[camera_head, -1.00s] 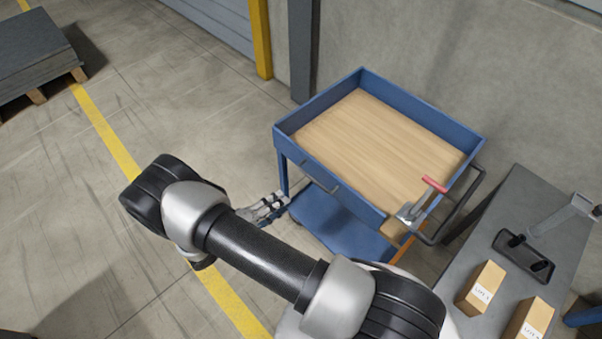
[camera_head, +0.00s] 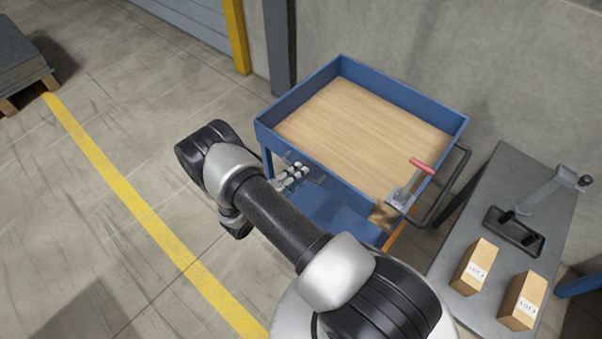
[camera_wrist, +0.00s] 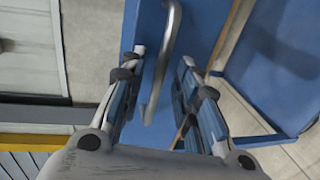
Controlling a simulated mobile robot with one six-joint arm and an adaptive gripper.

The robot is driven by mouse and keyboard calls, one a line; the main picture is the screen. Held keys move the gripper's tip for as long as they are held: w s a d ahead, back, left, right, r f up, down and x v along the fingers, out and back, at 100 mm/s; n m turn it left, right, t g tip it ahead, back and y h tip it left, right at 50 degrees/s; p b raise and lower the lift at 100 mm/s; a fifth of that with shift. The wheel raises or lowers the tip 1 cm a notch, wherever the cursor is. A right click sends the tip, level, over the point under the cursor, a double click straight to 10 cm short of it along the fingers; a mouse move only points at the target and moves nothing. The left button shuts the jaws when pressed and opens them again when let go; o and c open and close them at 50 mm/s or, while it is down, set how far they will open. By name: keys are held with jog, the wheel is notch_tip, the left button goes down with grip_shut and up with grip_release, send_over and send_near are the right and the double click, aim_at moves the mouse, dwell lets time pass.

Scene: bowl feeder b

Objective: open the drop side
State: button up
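The blue cart (camera_head: 440,112) has a wood-coloured bed and low blue walls. Its near wall, the drop side (camera_head: 345,190), stands upright in the head view. The wrist view shows a grey bar handle (camera_wrist: 168,55) on the blue panel (camera_wrist: 146,25). My gripper (camera_head: 303,176) is at this near wall, and its fingers cover the handle in the head view. In the wrist view my gripper (camera_wrist: 160,62) is open, with the bar between its two fingers; I see a gap on both sides of it. A latch with a red grip (camera_head: 421,166) sits at the wall's right end.
A grey bench (camera_head: 462,222) stands right of the cart, with two cardboard boxes (camera_head: 474,267) (camera_head: 522,301) and a black tray (camera_head: 514,232). A black push bar (camera_head: 452,190) sticks out at the cart's right.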

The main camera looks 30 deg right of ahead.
jog(key=shift+x, duration=1.1)
jog(key=shift+c, duration=0.5)
grip_shut()
